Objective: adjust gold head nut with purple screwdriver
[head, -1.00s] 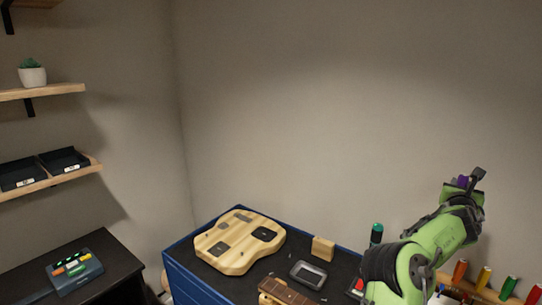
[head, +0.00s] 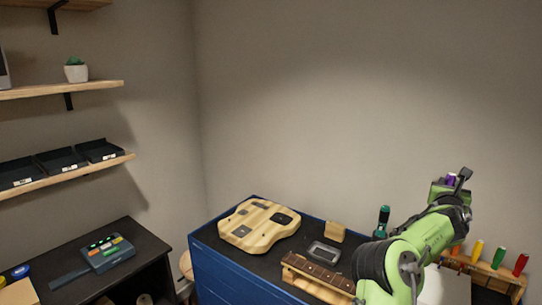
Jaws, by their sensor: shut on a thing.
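My gripper (head: 457,187) is raised at the right, above the workbench. It is shut on the purple screwdriver (head: 451,180), of which only a small purple part shows between the jaws. The screwdriver's shaft and tip are hidden. A guitar neck with a dark fretboard (head: 318,272) lies at the front of the bench, left of my arm. Its right end is hidden by my arm. I cannot make out the gold head nut. A pale wooden guitar body (head: 252,233) lies on the bench to the left.
The blue workbench (head: 235,272) has a dark top. A grey tray (head: 324,252), a wooden block (head: 335,231) and a green-and-black tool (head: 383,220) stand on it. A wooden rack with red (head: 520,264), green and yellow handles is at the right. A black table (head: 90,280) stands left.

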